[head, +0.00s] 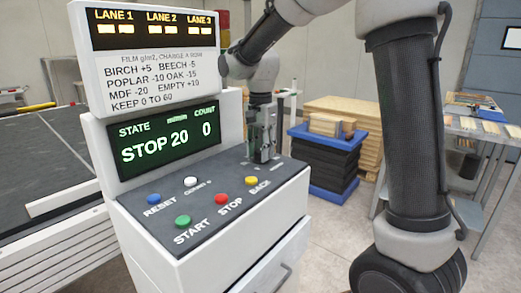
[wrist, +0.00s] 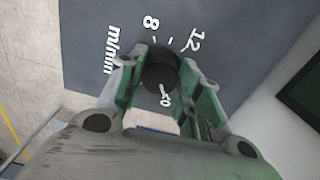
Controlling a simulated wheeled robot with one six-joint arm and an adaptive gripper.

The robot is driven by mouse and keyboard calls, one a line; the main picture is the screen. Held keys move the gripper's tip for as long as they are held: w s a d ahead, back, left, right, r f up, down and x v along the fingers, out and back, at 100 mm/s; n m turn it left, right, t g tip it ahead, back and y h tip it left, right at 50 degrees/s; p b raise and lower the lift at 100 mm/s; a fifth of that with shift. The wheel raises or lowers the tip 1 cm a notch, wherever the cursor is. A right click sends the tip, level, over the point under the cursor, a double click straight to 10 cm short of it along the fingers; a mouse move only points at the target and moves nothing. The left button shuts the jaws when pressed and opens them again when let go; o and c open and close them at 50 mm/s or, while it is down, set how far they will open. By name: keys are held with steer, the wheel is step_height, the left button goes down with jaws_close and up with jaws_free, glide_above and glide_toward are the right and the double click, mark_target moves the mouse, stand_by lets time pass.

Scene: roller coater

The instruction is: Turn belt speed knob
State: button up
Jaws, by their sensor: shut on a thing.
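The belt speed knob (wrist: 160,68) is a round dark knob in the wrist view, on the dark sloped panel (wrist: 230,22). White marks around it read m/min, 8 and 12; another mark below it is partly covered and unclear. My gripper (wrist: 158,78) has one green-grey finger on each side of the knob and is shut on it. In the head view my gripper (head: 262,155) points down at the back right of the control panel (head: 215,195) and hides the knob. The green display (head: 160,142) reads STOP, 20 and 0.
Reset (head: 153,199), white (head: 190,181), start (head: 183,221), stop (head: 221,199) and back (head: 251,180) buttons sit in front of my gripper. A lane sign (head: 150,50) stands above the display.

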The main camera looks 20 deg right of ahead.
steer(key=n, duration=0.3)
steer(key=shift+n, duration=0.4)
steer(key=n, duration=0.3)
steer(key=shift+n, duration=0.3)
steer(key=n, duration=1.8)
steer(key=shift+n, duration=1.9)
